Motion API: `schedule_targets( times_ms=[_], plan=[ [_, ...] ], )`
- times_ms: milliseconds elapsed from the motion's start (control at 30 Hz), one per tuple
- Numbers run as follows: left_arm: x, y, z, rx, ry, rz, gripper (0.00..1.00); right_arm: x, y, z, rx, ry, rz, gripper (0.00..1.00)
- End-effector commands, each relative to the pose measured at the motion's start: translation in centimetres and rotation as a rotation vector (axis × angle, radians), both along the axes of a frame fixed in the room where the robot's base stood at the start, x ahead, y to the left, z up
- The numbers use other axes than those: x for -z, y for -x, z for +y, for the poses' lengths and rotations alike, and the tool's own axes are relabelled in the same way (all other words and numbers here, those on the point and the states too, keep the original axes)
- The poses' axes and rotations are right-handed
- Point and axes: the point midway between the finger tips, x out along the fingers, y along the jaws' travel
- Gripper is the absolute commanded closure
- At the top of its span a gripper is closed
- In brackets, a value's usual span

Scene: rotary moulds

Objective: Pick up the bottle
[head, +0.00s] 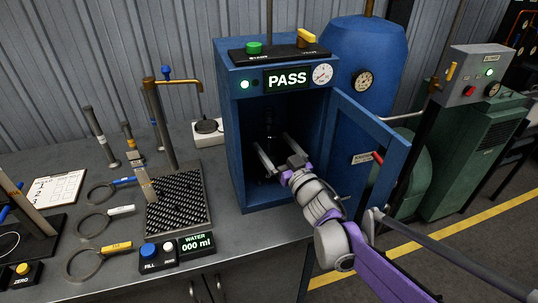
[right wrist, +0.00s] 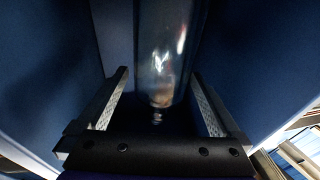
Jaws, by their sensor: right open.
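The bottle (head: 269,120) is dark, clear glass and stands inside the open blue cabinet (head: 235,150). Its body also shows in the right wrist view (right wrist: 165,45), between the two fingers and towards the far side. My right gripper (head: 272,144) reaches into the cabinet through its open front. Its fingers are open, one on either side of the bottle; in the right wrist view (right wrist: 160,82) gaps show between them and the glass. The bottle's lower part is hard to make out in the shadow. My left gripper is not in view.
The cabinet door (head: 365,150) hangs open to the right of my right arm, and the cabinet walls are close around the gripper. A PASS display (head: 287,79) is above the opening. A drip tray (head: 178,203) and ring-handled tools (head: 92,225) lie on the bench to the left.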

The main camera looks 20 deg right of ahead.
Motion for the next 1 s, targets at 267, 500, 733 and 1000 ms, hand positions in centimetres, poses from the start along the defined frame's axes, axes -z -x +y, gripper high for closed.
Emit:
schedule_targets(
  times_ms=[267,500,733,1000],
  plan=[
    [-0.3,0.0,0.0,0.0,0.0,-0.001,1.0,-0.5,-2.8,0.9,0.0,-0.001,0.001,0.0],
    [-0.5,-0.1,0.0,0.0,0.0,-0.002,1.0,-0.9,-5.4,1.5,0.002,0.0,0.001,0.0],
    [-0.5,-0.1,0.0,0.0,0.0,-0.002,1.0,-0.9,-5.5,1.6,0.002,0.001,0.001,0.0],
    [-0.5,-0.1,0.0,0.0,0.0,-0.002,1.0,-0.9,-5.5,1.6,0.002,0.001,0.001,0.47]
  ],
)
